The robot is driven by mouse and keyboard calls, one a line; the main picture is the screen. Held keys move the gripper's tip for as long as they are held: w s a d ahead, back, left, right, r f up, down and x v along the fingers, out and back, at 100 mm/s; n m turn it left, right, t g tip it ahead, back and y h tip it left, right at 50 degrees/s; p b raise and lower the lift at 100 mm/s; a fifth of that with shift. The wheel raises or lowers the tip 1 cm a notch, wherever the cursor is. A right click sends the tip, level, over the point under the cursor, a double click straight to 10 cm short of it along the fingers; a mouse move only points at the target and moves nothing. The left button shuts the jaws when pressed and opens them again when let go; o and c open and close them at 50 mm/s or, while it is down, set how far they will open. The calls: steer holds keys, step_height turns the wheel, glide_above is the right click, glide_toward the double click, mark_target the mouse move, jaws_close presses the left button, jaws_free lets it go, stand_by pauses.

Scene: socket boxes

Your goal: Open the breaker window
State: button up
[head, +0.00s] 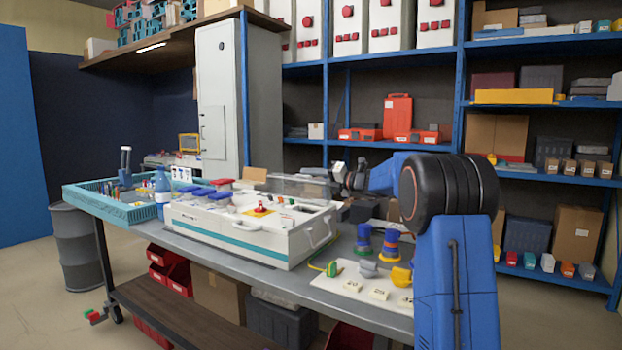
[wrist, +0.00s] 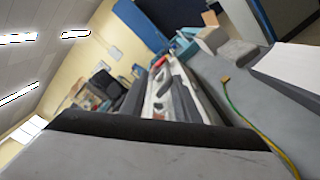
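The white socket box (head: 250,232) with a teal stripe sits on the workbench in the head view. A clear pane, likely the breaker window (head: 298,186), stands tilted up along the box's back right. My gripper (head: 345,176) is at the pane's right end, above the box. I cannot tell whether it touches the pane. The fingers are small and partly hidden by my blue arm, so their opening is unclear. In the wrist view, a dark grey shape fills the bottom, and a white strip with red parts, perhaps the box (wrist: 160,85), runs behind it.
A red emergency knob (head: 260,208) is on the box's top. A green-yellow cable (wrist: 255,128) crosses the wrist view.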

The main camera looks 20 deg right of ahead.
steer(key=v, duration=1.7)
steer(key=shift+s, duration=0.15)
steer(key=shift+d, duration=0.1)
